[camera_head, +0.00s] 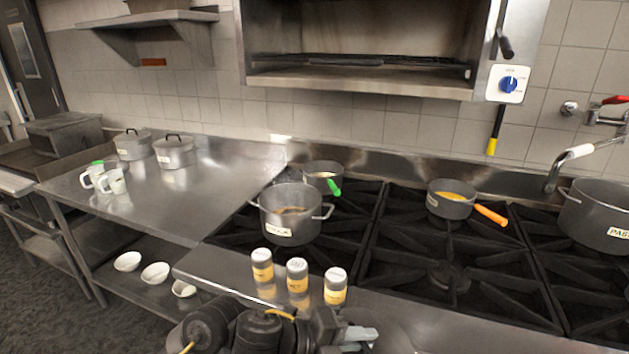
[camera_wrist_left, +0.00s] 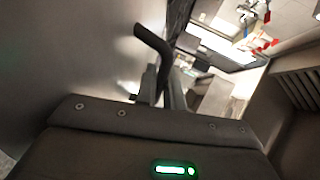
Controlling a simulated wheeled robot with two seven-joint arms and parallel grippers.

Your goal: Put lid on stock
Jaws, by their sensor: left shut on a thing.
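The stock pot (camera_head: 291,228) is a large grey two-handled pot on the left of the stove. It is uncovered, with brownish contents showing and a partly legible label. My left gripper (camera_head: 358,336) is at the bottom of the head view, in front of the counter and nearer than the pot. In the left wrist view, my left gripper (camera_wrist_left: 172,95) is shut on a dark curved handle (camera_wrist_left: 154,42). A broad grey metal surface (camera_wrist_left: 75,60), seemingly the lid, lies beside the handle. The held lid cannot be made out clearly in the head view. My right gripper is not in view.
Three labelled shakers (camera_head: 297,275) stand on the front ledge between my left gripper and the pot. A small pan (camera_head: 322,176) with a green handle sits behind the pot. An orange-handled pan (camera_head: 450,205) is to the right. Lidded pots (camera_head: 175,154) stand back left.

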